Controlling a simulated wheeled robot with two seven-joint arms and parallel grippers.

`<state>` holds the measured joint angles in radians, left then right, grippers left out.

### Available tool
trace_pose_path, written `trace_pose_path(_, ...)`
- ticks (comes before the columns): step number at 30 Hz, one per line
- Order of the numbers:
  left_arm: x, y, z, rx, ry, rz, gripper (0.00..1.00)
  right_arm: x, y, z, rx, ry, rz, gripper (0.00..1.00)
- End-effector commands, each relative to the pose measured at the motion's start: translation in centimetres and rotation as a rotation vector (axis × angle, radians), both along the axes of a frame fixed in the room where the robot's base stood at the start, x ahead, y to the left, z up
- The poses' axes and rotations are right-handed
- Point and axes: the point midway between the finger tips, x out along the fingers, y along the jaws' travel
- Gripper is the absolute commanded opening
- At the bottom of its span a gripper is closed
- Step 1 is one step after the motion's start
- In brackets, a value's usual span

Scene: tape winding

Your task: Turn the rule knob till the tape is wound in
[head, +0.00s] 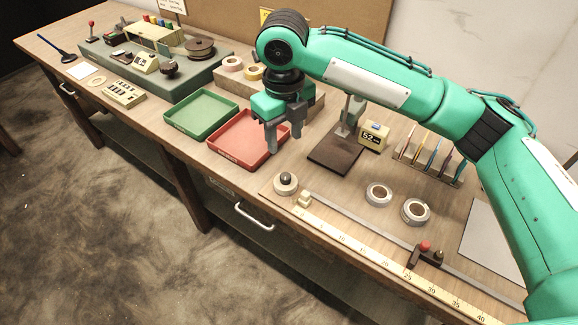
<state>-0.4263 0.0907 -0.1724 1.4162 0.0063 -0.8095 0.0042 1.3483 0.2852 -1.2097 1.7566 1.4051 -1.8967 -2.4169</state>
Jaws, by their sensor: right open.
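A long rule (345,243) with printed numbers runs along the bench's front edge. At its left end is a round pale piece with a dark grey knob (287,179) on top. A small cream block (304,199) sits beside it on the rail. My right gripper (284,141) points down with its fingers apart and empty. It appears above and behind the knob, over the right part of the red tray (236,141), not touching the knob. My left gripper is out of view.
A slider with a red knob (425,246) sits on the rail (375,227) farther right. Two tape rolls (378,194) (415,211) lie behind the rule. A green tray (201,114), a display stand (373,136) and a winding machine (200,48) stand farther back.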

Motion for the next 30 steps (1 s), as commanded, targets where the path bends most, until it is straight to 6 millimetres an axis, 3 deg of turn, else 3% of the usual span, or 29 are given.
trace_pose_path(9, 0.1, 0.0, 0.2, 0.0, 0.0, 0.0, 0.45, -0.1, -0.1, -6.9, -0.002, 0.004, -0.001, 0.45)
trace_pose_path(15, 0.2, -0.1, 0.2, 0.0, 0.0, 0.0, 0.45, -0.1, -0.1, -10.2, -0.002, 0.004, 0.0, 0.45)
trace_pose_path(21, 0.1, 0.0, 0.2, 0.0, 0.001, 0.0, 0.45, 0.0, -0.1, -11.7, 0.0, 0.002, -0.001, 0.45)
trace_pose_path(30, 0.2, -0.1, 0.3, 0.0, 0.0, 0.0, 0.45, 0.0, -0.1, -11.9, -0.001, 0.001, 0.0, 0.45)
